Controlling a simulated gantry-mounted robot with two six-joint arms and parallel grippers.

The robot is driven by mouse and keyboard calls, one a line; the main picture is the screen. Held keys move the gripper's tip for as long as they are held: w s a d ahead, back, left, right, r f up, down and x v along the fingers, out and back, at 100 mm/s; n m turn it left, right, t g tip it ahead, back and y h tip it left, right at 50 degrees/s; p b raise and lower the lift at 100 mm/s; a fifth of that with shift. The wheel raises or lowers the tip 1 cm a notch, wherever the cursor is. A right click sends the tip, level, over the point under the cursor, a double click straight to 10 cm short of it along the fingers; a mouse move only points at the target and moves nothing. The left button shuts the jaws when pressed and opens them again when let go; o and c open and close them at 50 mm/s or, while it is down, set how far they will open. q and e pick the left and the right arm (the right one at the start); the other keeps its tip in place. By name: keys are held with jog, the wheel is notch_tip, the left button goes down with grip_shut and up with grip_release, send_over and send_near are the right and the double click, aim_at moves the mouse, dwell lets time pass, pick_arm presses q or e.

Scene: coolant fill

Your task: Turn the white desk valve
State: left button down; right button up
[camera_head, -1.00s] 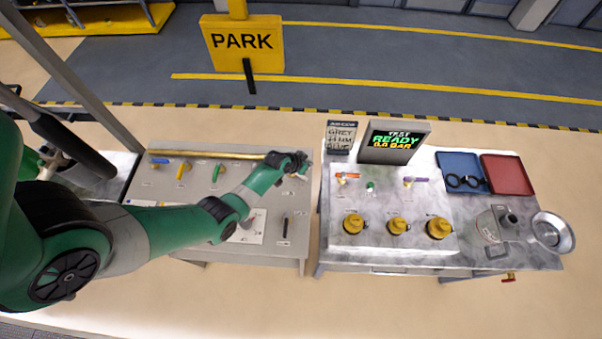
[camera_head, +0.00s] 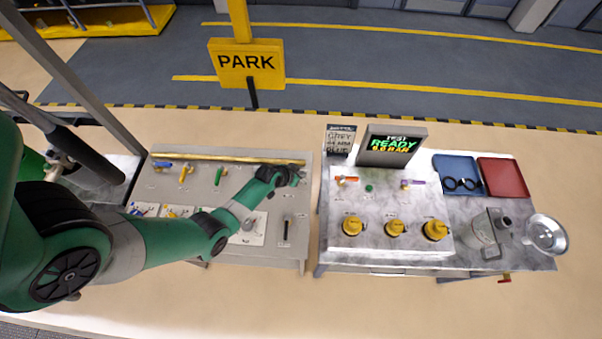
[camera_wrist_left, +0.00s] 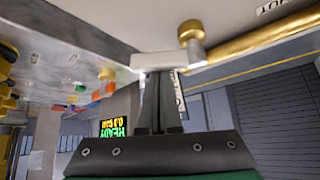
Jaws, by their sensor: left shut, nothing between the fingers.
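The white desk valve shows in the left wrist view as a white lever (camera_wrist_left: 166,61) beside a round brass fitting (camera_wrist_left: 190,32). My left gripper (camera_wrist_left: 159,78) is shut with nothing between its fingers. Its fingertips are right at the white lever and look to be touching or nearly touching it. In the head view my left gripper (camera_head: 295,177) is over the right end of the left desk, at the end of the brass pipe (camera_head: 230,157). There the gripper mostly hides the white valve. My right gripper is not in view.
Blue, yellow and green levers (camera_head: 219,176) stand along the left desk (camera_head: 270,250). A black-handled item (camera_head: 286,230) lies in front of my gripper. Across a narrow gap, the right bench (camera_head: 390,262) carries yellow caps, small valves and a display (camera_head: 392,146) reading READY.

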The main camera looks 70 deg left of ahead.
pick_arm(q)
jog(key=shift+s+d, duration=0.2)
jog(key=shift+s, duration=0.2)
dwell(0.4)
jog(key=shift+s+d, duration=0.15)
jog(key=shift+s, duration=0.45)
jog(key=shift+s+f, duration=0.1)
jog(key=shift+s, duration=0.55)
jog(key=shift+s+p, duration=0.15)
jog(key=shift+p, duration=0.15)
